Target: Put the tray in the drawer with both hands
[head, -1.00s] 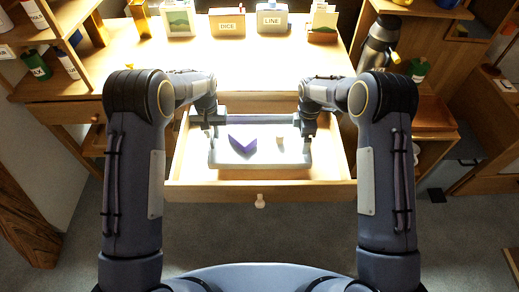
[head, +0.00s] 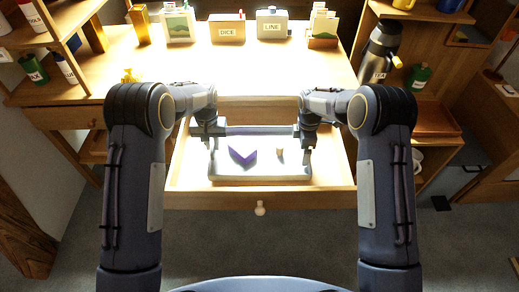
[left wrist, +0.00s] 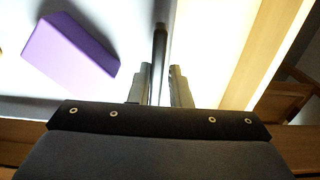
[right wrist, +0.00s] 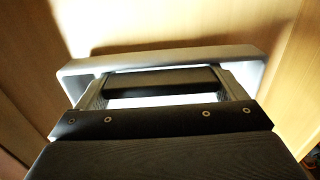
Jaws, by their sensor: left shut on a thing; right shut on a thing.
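The grey tray (head: 258,172) is within the outline of the pulled-out wooden drawer (head: 200,199). It looks about level; I cannot tell whether it touches the drawer floor. A purple block (head: 242,156) and a small tan block (head: 280,156) lie in it. My left gripper (head: 212,141) is shut on the tray's left side, and my right gripper (head: 306,141) is shut on its right side. In the left wrist view the fingers (left wrist: 160,80) close on a dark bar beside the purple block (left wrist: 70,45). The right wrist view shows the tray's pale rim (right wrist: 160,57).
The drawer's round knob (head: 260,207) faces me. Above the drawer, the desk top (head: 250,70) is mostly clear, with labelled boxes such as the DICE box (head: 227,31) at its back. Shelves with bottles stand on both sides.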

